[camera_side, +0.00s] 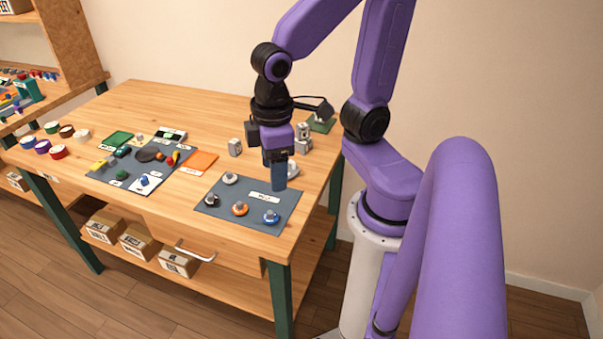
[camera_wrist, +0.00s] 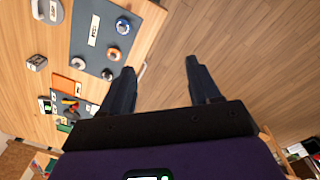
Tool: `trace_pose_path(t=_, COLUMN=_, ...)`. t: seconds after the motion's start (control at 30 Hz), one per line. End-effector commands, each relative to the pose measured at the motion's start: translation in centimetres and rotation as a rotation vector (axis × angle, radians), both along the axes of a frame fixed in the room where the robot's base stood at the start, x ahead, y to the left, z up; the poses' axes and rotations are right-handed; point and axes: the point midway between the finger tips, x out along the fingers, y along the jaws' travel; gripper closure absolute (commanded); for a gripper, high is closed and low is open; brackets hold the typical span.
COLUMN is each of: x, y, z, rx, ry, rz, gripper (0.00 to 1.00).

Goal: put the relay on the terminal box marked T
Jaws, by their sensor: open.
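My gripper (camera_side: 278,185) points down over the back right of the grey dial panel (camera_side: 222,205). Its two fingers stand apart with nothing between them in the wrist view (camera_wrist: 160,68). A small grey block (camera_side: 235,147) stands upright on the bare wood behind the panel; it also shows at the left of the wrist view (camera_wrist: 36,62). Two more grey blocks (camera_side: 303,145) show near the table's right edge, one above the other in the picture; I cannot tell whether they are stacked. The marks are too small to read, so I cannot tell which is the relay or box T.
The panel carries several dials, among them a blue one (camera_side: 271,216) and an orange one (camera_side: 240,208). A white rounded thing (camera_side: 293,169) lies beside my gripper. A second grey mat (camera_side: 130,182) with small items and an orange sheet (camera_side: 198,162) lie left.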

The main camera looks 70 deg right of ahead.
Motion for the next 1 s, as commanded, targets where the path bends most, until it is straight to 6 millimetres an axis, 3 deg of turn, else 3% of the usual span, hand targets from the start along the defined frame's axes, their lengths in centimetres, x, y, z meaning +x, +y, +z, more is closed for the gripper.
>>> trace_pose_path(t=0.1, x=-3.0, y=0.5, z=0.1, rx=0.019, ry=0.015, rz=0.221, gripper=0.38)
trace_pose_path(t=0.3, x=-5.5, y=0.6, z=0.0, rx=0.033, ry=0.029, rz=0.409, gripper=0.38)
trace_pose_path(t=1.0, x=-5.7, y=0.6, z=0.0, rx=0.035, ry=0.03, rz=0.428, gripper=0.38)
